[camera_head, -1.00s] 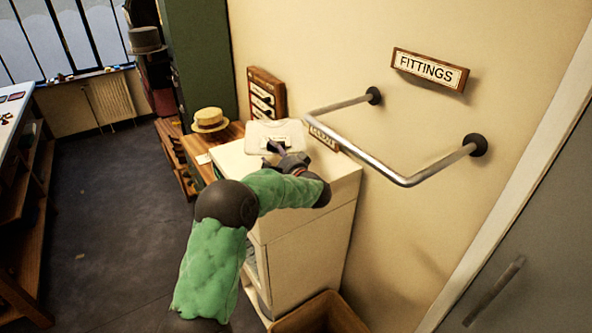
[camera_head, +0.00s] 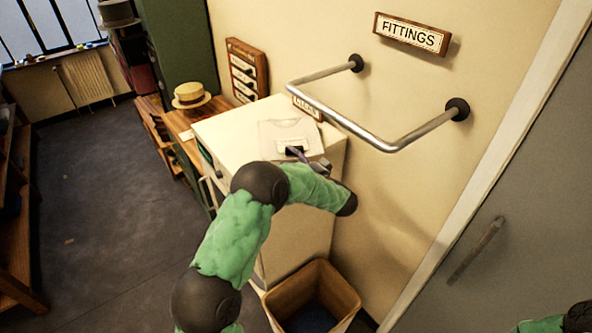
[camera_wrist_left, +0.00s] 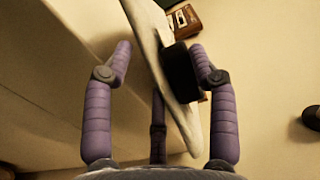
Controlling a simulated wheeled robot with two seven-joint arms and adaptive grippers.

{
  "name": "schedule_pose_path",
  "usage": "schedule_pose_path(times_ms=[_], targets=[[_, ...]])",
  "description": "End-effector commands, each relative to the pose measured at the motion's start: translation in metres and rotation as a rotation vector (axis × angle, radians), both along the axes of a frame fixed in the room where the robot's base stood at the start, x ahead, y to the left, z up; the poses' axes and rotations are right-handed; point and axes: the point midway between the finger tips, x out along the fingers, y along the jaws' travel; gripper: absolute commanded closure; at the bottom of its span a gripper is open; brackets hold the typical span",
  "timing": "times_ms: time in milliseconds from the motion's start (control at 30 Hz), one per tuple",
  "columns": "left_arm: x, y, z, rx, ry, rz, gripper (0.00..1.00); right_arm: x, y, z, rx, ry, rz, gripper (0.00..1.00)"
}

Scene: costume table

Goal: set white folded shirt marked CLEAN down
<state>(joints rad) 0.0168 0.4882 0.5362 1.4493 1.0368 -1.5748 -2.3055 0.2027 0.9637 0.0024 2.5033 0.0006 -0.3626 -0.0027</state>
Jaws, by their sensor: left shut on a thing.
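The white folded shirt (camera_head: 281,131) shows over the right part of the white cabinet's top (camera_head: 226,127), with a small light label and a dark block (camera_head: 294,151) at its near edge. I cannot tell whether it touches the top. My left gripper (camera_head: 303,156) is shut on it at that edge, partly hidden by my arm. In the left wrist view, the shirt (camera_wrist_left: 152,45) is a tilted pale slab between the purple fingers of the left gripper (camera_wrist_left: 161,58), with the black block against the right finger. My right gripper is out of view.
A small sign (camera_head: 306,107) stands at the cabinet's back edge. A metal rail (camera_head: 345,122) sticks out from the wall close by on the right. A straw hat (camera_head: 190,96) sits on a wooden unit to the left. An open bin (camera_head: 312,292) stands in front.

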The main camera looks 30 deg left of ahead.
Motion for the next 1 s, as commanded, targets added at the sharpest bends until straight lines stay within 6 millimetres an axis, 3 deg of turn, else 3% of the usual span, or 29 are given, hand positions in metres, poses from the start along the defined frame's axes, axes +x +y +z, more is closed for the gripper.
schedule_pose_path(times_ms=[167,400,767,800,867,900,1000], targets=[[0.0,-0.008,-0.01,0.0,0.001,-0.001,0.88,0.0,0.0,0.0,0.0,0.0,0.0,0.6],[0.0,-0.009,-0.039,0.001,0.0,0.001,0.88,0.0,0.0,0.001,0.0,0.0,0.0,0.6],[0.0,-0.009,-0.043,0.0,-0.001,0.0,0.88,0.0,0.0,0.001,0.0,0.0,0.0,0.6],[0.0,-0.009,-0.044,-0.001,0.0,0.0,0.39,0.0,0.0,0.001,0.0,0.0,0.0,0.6],[0.0,-0.009,-0.044,0.0,0.0,0.0,0.22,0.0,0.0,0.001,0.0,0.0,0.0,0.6],[0.0,-0.009,-0.044,0.0,0.0,0.0,0.18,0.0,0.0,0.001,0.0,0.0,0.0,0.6],[0.0,-0.009,-0.044,0.0,0.0,0.0,0.18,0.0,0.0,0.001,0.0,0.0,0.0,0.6]])
